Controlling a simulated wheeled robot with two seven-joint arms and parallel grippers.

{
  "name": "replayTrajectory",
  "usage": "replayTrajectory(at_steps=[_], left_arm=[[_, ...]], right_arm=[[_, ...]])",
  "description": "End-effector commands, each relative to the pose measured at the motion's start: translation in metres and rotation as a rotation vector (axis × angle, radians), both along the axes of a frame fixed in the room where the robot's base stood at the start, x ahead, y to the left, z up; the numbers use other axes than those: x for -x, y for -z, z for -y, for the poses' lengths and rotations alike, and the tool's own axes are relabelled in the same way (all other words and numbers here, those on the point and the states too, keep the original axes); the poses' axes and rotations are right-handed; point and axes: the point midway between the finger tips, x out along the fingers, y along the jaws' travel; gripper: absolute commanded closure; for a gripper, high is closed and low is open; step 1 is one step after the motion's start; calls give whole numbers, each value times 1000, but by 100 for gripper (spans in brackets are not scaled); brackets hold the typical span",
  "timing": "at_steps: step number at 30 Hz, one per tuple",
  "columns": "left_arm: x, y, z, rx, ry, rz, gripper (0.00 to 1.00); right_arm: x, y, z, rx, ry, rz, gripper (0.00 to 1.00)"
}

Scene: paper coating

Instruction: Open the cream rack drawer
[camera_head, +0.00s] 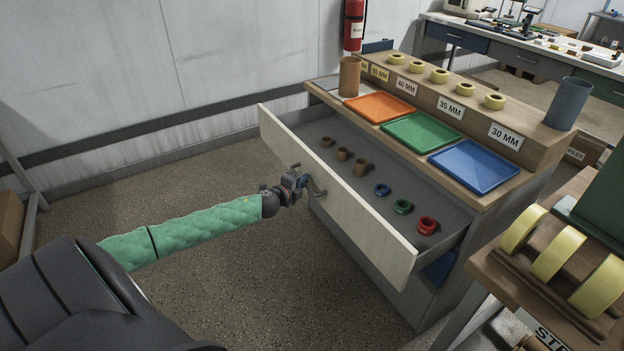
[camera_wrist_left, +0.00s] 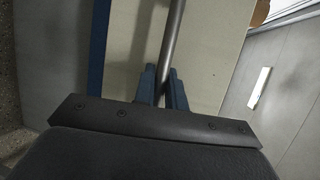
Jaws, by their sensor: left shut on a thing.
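The cream drawer (camera_head: 345,205) of the rack stands pulled out, with its grey inside showing. Inside it lie several small brown cores (camera_head: 343,153) and blue, green and red rings (camera_head: 403,206). My left gripper (camera_head: 304,181) is shut on the drawer's metal handle (camera_head: 318,190) at the front panel. In the left wrist view the two blue fingers (camera_wrist_left: 162,88) close around the handle bar (camera_wrist_left: 172,45), with the cream front behind it. My right gripper is in neither view.
Orange, green and blue trays (camera_head: 420,132) lie on the rack top, with a brown cylinder (camera_head: 349,77) at its left end. A side table with yellow rolls (camera_head: 560,252) stands close at the right. The floor (camera_head: 250,290) before the drawer is clear.

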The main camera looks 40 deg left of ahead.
Motion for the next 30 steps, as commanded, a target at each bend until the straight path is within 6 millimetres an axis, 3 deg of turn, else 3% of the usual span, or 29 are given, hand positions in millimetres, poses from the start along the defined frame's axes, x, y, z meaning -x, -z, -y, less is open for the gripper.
replayTrajectory(at_steps=[10, 27, 28, 30], left_arm=[[32, 2, -13, 0, 0, -2, 100], [39, 1, -16, 0, 0, -1, 100], [39, 1, -16, 0, 0, -1, 86], [38, 1, -16, 0, 0, -1, 72]], right_arm=[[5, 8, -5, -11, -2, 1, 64], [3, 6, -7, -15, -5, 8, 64], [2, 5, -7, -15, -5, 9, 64], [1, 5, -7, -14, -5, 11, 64]])
